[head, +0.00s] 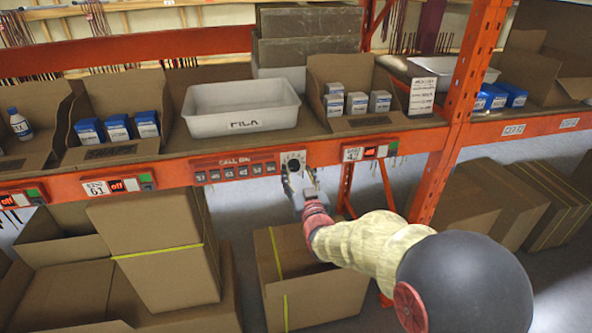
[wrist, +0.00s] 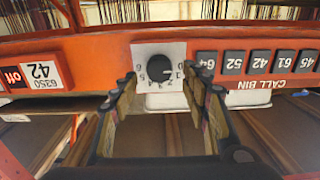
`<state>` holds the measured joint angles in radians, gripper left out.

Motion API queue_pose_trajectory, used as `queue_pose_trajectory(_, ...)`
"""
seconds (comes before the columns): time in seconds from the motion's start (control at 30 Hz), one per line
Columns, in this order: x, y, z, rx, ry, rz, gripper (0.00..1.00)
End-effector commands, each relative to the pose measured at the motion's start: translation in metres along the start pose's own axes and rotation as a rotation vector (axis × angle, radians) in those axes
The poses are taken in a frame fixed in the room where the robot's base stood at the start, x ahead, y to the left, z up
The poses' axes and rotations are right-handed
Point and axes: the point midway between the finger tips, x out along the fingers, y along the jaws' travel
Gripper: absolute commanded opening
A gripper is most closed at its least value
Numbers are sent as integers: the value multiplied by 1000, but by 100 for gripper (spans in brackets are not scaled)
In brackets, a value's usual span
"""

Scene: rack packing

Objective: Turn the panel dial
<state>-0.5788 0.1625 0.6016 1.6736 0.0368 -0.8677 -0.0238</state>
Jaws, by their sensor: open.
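The panel dial is a black round knob (wrist: 159,69) on a white square plate with numbers around it, set in the orange rack beam. In the head view the dial plate (head: 293,162) is at the right end of the CALL BIN panel. My gripper (head: 304,184) is just in front of and below the dial. In the wrist view, which looks upside down, my open gripper (wrist: 158,82) has one finger on each side of the knob, apart from each other. I cannot tell whether either finger touches the knob. The knob's exact setting is too small to read.
The CALL BIN panel (head: 236,167) has a row of dark numbered buttons beside the dial. A bin label (head: 353,154) with a red display sits to the right. A white tray (head: 240,124) stands on the shelf above, and an open cardboard box (head: 335,297) is below.

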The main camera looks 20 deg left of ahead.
Motion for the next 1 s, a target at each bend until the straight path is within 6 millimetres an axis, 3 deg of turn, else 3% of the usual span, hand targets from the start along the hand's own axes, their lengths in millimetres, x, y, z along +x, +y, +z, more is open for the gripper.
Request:
queue_pose_trajectory(0.2,20,0,0,0,0,1,46)
queue_pose_trajectory(0.53,24,1,0,0,-1,1,46)
queue_pose_trajectory(1.0,23,1,0,0,-1,1,20)
